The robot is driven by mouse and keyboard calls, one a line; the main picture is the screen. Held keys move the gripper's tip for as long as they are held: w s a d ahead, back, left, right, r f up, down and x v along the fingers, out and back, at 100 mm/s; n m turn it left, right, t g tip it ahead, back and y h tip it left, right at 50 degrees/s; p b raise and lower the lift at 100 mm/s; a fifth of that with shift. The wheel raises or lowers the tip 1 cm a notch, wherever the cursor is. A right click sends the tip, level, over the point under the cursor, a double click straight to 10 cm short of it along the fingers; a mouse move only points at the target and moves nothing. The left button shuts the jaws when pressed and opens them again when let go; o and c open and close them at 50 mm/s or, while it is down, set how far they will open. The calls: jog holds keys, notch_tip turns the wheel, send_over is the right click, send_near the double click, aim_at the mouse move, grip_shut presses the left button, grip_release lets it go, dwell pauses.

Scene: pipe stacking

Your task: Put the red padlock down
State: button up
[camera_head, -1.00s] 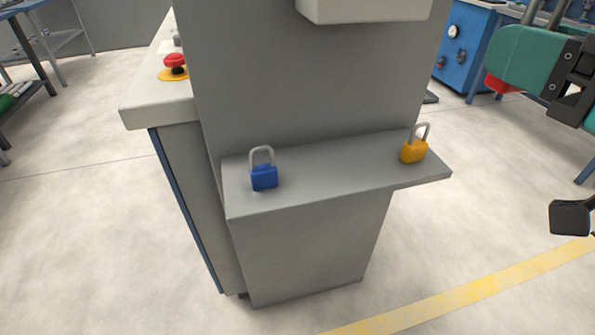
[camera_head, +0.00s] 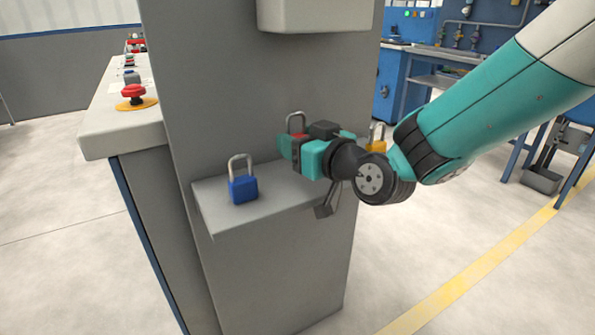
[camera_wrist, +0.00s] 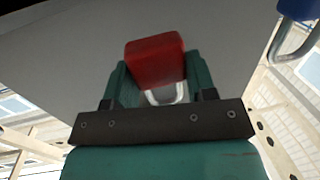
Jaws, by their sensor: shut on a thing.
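My gripper (camera_head: 290,146) is shut on the red padlock (camera_head: 299,136), its grey shackle pointing up in the head view. The padlock is largely hidden behind my gripper, over the grey shelf (camera_head: 215,211), between the blue padlock (camera_head: 243,189) and the yellow padlock (camera_head: 377,146). In the wrist view the red body (camera_wrist: 155,61) sits between my two green fingers, with its shackle toward my palm. I cannot tell whether its underside touches the shelf.
The blue padlock stands upright near the shelf's left end and also shows in the wrist view (camera_wrist: 298,9). The yellow padlock is partly hidden by my arm. A grey panel (camera_head: 230,90) rises behind the shelf. A red button (camera_head: 132,91) sits on the left counter.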

aim_at(299, 179)
jog(key=shift+f+b, duration=0.65)
jog(key=shift+f, duration=1.5)
jog(key=shift+f+b, duration=0.2)
jog(key=shift+b, duration=0.1)
jog(key=o, duration=1)
jog(key=shift+r, duration=0.1)
jog(key=shift+c, duration=0.2)
jog(key=shift+r+p, duration=0.25)
jog(key=shift+p, duration=0.2)
jog(key=s+d+f+g+h+b, duration=0.1)
jog(key=s+d+g, duration=0.3)
jog(key=s, duration=0.5)
jog(key=s+d+f+m+g+h+b, duration=0.1)
jog(key=s+d+g+h, duration=0.3)
jog(key=s+d, duration=0.4)
jog(key=s+d+f+g+h+b, duration=0.2)
jog(key=s+d+f+g+b, duration=0.1)
jog(key=s+d, duration=0.4)
jog(key=s+g, duration=0.1)
jog(key=s, duration=0.2)
jog(key=shift+s+m+g+h, duration=0.3)
jog(key=shift+s+m+h, duration=0.1)
